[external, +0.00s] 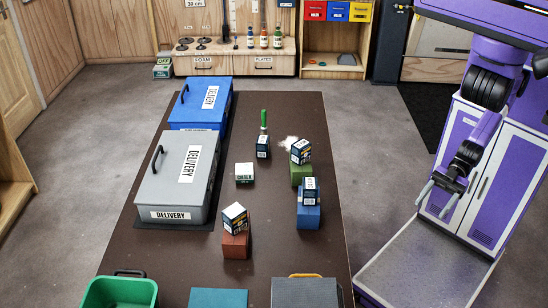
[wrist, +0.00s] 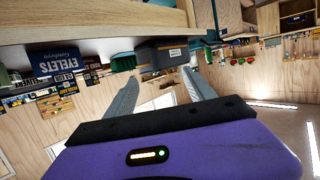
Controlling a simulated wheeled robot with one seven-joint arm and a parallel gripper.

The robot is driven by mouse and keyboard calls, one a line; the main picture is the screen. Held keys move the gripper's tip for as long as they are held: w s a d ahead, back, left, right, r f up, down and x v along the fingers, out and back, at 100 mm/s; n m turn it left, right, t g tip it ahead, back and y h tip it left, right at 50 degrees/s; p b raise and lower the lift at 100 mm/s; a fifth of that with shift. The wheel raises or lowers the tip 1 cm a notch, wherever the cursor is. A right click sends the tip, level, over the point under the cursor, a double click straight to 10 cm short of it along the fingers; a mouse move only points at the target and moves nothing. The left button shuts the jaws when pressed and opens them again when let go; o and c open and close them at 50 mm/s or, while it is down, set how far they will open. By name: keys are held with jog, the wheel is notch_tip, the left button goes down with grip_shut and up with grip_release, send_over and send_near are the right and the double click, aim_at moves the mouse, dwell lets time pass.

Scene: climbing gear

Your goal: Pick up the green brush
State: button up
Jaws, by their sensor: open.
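A slim upright green object (external: 263,119), which looks like the green brush, stands toward the far end of the dark table (external: 190,262) in the external view. A small dark box (external: 263,146) stands just in front of it and may hide its lower part. I cannot make out the brush in the wrist view. My gripper (external: 424,200) is off the table's right side, well apart from the brush. Its two fingers are spread and empty, and they also show in the wrist view (wrist: 160,82).
A grey delivery box (external: 165,190) and a blue one (external: 190,112) line the table's left side. Small boxes sit on a red block (external: 236,246), a blue block (external: 308,216) and a green block (external: 301,173). A white chalk box (external: 245,172) stands mid-table. A green bin (external: 120,290) is at the front.

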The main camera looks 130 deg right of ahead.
jog(key=c, duration=0.3)
jog(key=shift+c, duration=0.2)
